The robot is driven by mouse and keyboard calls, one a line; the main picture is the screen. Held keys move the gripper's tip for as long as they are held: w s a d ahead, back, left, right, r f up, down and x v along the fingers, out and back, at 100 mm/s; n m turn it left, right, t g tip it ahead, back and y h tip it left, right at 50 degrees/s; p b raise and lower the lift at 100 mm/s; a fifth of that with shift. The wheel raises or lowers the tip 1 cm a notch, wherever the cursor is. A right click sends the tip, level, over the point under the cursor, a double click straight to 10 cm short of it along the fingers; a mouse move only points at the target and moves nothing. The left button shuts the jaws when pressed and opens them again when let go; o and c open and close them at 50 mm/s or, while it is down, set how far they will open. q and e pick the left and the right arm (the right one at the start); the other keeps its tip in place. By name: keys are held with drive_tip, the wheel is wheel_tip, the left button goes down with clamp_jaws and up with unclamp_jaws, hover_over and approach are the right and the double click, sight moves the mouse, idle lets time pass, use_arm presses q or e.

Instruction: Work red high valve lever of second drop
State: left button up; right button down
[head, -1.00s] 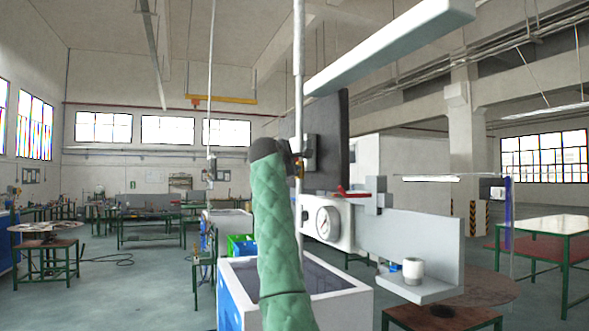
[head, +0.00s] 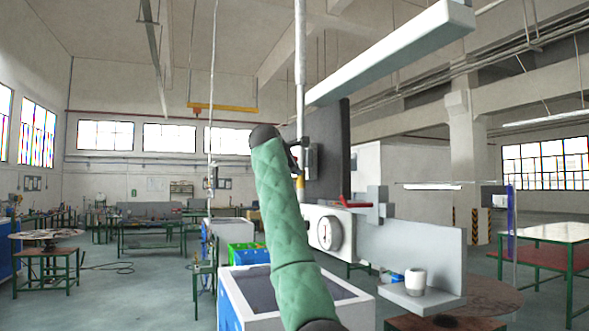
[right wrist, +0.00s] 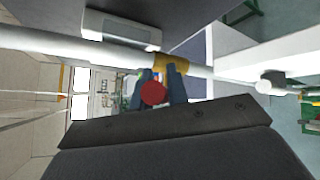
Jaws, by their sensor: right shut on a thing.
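The white vertical drop pipe (head: 300,75) comes down in the middle of the head view, beside a dark panel. My right arm, in a green sleeve, reaches up to it. My right gripper (head: 296,158) is at the pipe, mostly hidden behind the wrist. In the right wrist view, my right gripper (right wrist: 155,84) has its blue-grey fingers shut on the red valve lever (right wrist: 153,94), seen end-on as a round red shape. A brass valve fitting (right wrist: 174,64) on the pipe sits right behind the fingers. The lever is hidden in the head view. My left gripper is not in view.
A dark panel (head: 328,150) is close behind my gripper. Workbenches stand far back; open floor lies left.

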drive_tip(key=c, duration=1.4)
unclamp_jaws()
drive_tip(key=shift+w+d+f, duration=0.1)
drive_tip(key=shift+w, duration=0.05)
drive_tip(key=shift+o, duration=0.2)
